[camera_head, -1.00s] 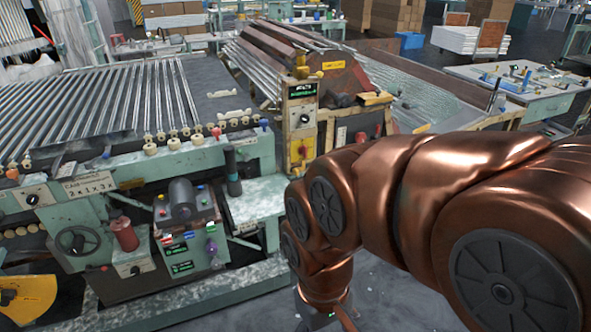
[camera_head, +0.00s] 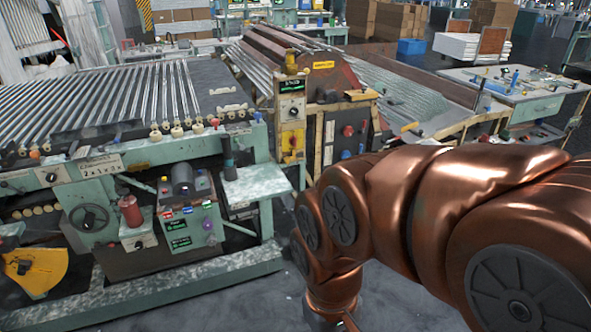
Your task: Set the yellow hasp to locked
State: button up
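A yellow control post (camera_head: 292,112) stands in the middle of the head view, with a bright yellow part (camera_head: 292,141) on its front and a small red piece there. This may be the yellow hasp, but it is too small for me to tell its setting. A yellow fan-shaped plate (camera_head: 36,272) with a dark knob is on the machine at the lower left. My copper arm reaches from the right and bends down at the lower middle, right of the post. My gripper is not visible; the arm's end runs off the bottom edge.
A green roller machine (camera_head: 150,262) fills the left, with a handwheel (camera_head: 88,217), a red can (camera_head: 130,210) and a switch box (camera_head: 192,228). A bench (camera_head: 515,100) stands at the right back. Grey floor shows between the machine and my arm.

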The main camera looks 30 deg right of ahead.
aim_at(286, 160)
jog(key=z, duration=0.1)
jog(key=i, duration=0.95)
jog(key=u, duration=0.6)
